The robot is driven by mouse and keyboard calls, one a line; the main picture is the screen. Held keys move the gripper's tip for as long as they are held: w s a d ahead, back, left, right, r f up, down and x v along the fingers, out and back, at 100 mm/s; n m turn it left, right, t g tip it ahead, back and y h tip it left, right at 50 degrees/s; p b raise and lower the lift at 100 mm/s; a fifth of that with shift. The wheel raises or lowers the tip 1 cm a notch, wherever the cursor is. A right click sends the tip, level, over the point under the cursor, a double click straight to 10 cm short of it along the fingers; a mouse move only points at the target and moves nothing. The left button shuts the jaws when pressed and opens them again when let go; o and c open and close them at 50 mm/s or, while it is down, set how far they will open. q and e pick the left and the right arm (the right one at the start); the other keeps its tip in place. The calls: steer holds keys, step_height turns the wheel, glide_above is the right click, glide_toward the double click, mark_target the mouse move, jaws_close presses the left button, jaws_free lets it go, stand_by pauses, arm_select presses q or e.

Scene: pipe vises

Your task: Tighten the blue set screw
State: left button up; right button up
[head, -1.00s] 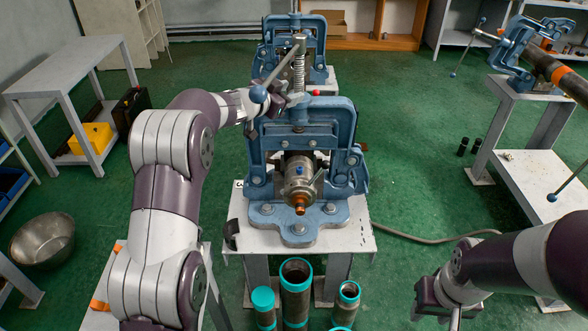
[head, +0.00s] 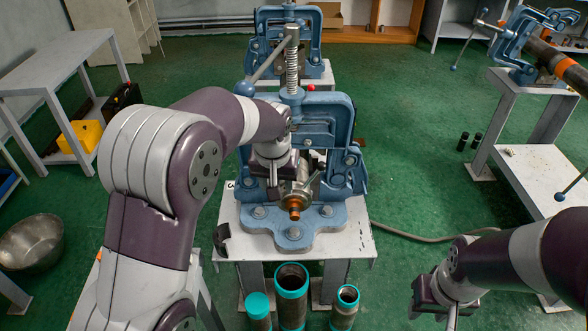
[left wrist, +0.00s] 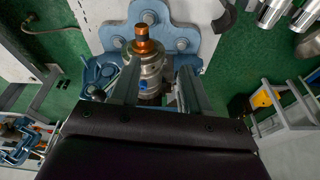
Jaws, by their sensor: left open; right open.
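The blue set screw (left wrist: 143,86) is a small blue dot on the side of a grey metal fitting (left wrist: 152,68) with a copper-coloured nose. The fitting also shows in the head view (head: 296,197), clamped in the blue pipe vise (head: 331,146); there my left gripper hides the screw. My left gripper (head: 280,178) points down at the fitting. In the left wrist view its open fingers (left wrist: 160,74) reach out on both sides of the screw area; contact cannot be told. My right gripper (head: 447,306) is open and empty at the lower right, far from the vise.
The vise's threaded post and long handle (head: 268,67) rise close to my left arm. Teal-ended pipes (head: 291,280) stand in front of the vise table (head: 345,244). Another vise stands behind (head: 263,44), and one at right (head: 524,44) holds a long pipe.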

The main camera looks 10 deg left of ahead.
arm_select(q)
steer(key=w+d+r+n+t+b, duration=0.15)
steer(key=w+r, duration=0.25)
steer(key=w, duration=0.5)
steer(key=p+x, duration=0.2)
steer(key=x, duration=1)
steer(key=shift+d+f, duration=0.1)
steer(key=shift+f, duration=0.1)
jaws_close()
